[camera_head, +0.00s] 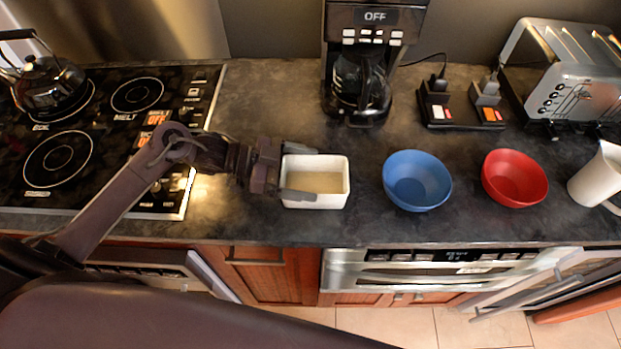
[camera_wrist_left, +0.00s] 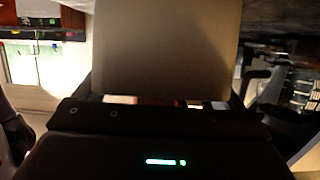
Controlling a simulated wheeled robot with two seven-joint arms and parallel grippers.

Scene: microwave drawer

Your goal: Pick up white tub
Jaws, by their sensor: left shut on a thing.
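The white tub (camera_head: 318,180) is a small rectangular open container on the dark counter, left of the blue bowl. My left gripper (camera_head: 300,172) reaches it from the left, with one finger along its far side and one along its near side. The gripper is shut on the tub. In the left wrist view the tub (camera_wrist_left: 167,50) fills the upper middle as a plain shaded surface between the fingers. I cannot tell whether its base touches the counter. My right gripper is in neither view.
A blue bowl (camera_head: 417,180), a red bowl (camera_head: 514,178) and a white pitcher (camera_head: 597,178) stand to the right. A coffee maker (camera_head: 362,60) is behind. The stove (camera_head: 110,130) with a kettle (camera_head: 48,83) lies left. A toaster (camera_head: 570,75) stands back right. The counter's front edge is close.

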